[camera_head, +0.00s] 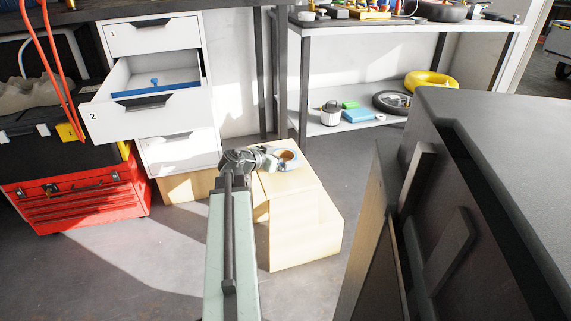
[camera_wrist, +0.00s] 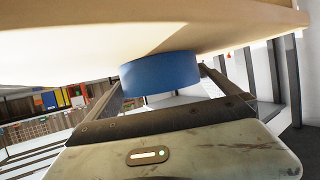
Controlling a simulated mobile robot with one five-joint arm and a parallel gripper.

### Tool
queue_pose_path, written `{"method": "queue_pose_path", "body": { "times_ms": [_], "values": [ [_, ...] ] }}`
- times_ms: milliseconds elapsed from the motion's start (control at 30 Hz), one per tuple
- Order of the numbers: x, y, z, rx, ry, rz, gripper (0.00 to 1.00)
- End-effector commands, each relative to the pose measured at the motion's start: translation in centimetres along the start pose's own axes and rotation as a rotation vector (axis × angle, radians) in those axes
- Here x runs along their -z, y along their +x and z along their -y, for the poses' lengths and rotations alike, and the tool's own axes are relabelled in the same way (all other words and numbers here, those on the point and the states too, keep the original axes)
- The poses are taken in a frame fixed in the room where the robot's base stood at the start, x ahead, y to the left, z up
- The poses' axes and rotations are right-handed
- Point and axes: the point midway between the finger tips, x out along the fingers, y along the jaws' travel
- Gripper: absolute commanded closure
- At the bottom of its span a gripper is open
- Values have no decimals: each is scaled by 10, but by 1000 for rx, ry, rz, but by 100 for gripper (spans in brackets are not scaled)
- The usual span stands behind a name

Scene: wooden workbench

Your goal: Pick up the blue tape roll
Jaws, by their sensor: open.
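The blue tape roll (camera_head: 287,155) lies flat on top of a light wooden box (camera_head: 305,215) in the head view. In the wrist view the blue tape roll (camera_wrist: 160,74) is at upper middle against the box's pale surface, with its outer side facing the camera. My gripper (camera_head: 279,160) is beside the roll at its left. In the wrist view my gripper (camera_wrist: 164,80) is open, with one finger on each side of the roll. The roll partly hides the fingertips, and I cannot tell whether they touch it.
A white drawer cabinet (camera_head: 155,40) with an open drawer and a red toolbox (camera_head: 85,195) stand at left. A metal shelf (camera_head: 320,128) holds a blue box, wheel and yellow ring behind. A large dark cabinet (camera_head: 490,180) fills the right side. Floor at lower left is clear.

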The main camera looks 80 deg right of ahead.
Motion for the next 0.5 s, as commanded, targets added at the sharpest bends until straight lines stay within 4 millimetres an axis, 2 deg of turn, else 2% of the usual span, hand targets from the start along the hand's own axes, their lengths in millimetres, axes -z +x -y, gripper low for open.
{"method": "queue_pose_path", "body": {
  "times_ms": [200, 400, 433, 500],
  "values": [
    [-1, 0, 4, 6, -2, 0, 0],
    [-1, -1, 4, 6, -3, 0, 56],
    [-1, -1, 4, 6, -3, 0, 63],
    [-1, -1, 4, 6, -3, -1, 62]
  ]
}}
